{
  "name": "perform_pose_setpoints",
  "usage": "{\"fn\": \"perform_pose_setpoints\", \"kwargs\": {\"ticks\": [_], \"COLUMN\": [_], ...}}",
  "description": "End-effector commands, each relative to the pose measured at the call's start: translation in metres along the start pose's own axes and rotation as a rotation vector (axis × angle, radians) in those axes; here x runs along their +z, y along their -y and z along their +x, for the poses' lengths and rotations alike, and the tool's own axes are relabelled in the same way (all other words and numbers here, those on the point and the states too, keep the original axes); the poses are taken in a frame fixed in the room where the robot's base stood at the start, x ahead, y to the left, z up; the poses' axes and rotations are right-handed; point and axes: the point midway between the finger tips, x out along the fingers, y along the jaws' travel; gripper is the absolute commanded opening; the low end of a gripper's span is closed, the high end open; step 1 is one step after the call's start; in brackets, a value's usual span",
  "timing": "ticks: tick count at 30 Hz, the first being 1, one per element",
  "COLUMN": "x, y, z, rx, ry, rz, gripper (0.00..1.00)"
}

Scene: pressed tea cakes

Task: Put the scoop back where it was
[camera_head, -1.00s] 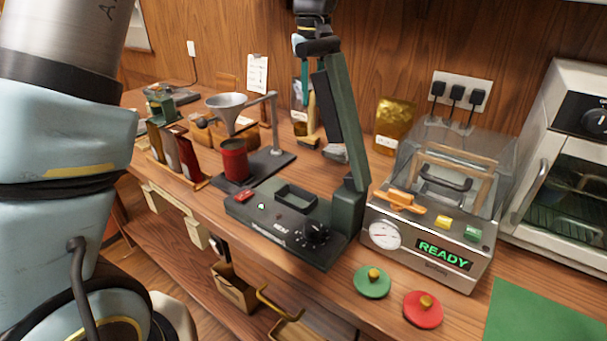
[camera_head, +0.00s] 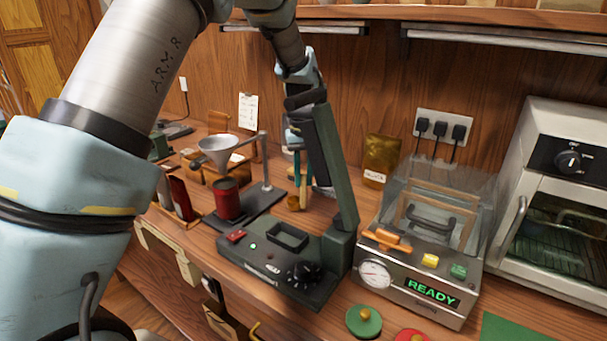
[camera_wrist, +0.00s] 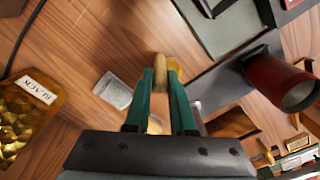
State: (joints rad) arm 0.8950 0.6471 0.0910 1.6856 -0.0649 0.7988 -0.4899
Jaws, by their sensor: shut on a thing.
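The scoop (camera_wrist: 159,68) shows in the wrist view as a tan wooden piece pinched between the green fingertips. My gripper (camera_wrist: 160,78) is shut on it. The rest of the scoop is mostly hidden by the fingers and by its end-on angle. In the head view my gripper (camera_head: 302,178) points down behind the dark green sealer, low over the back of the counter. The scoop (camera_head: 293,202) shows below the fingers, close to the counter; I cannot tell whether it touches.
The sealer's upright arm (camera_head: 332,165) stands just in front of my gripper. A funnel stand (camera_head: 265,172) with a red canister (camera_head: 227,200) is to the left. A gold pouch (camera_head: 381,160) and the vacuum machine (camera_head: 425,270) are to the right. A pale flat item (camera_wrist: 114,90) lies near the scoop.

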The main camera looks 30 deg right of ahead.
Motion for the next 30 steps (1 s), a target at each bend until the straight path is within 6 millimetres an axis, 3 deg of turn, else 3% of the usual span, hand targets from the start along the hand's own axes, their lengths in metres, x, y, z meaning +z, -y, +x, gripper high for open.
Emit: {"fn": "perform_pose_setpoints", "kwargs": {"ticks": [8, 9, 16, 24, 30], "x": [0.0, 0.0, 0.0, 0.0, -0.002], "y": [0.0, 0.0, 0.0, 0.0, -0.001], "z": [0.004, 0.003, 0.003, 0.001, -0.02], "rx": [0.0, 0.0, 0.0, 0.0, 0.003], "ry": [0.0, 0.0, 0.0, -0.001, -0.006], "rz": [0.0, 0.0, 0.0, 0.001, 0.001], "gripper": [0.0, 0.27, 0.52, 0.52, 0.52]}}
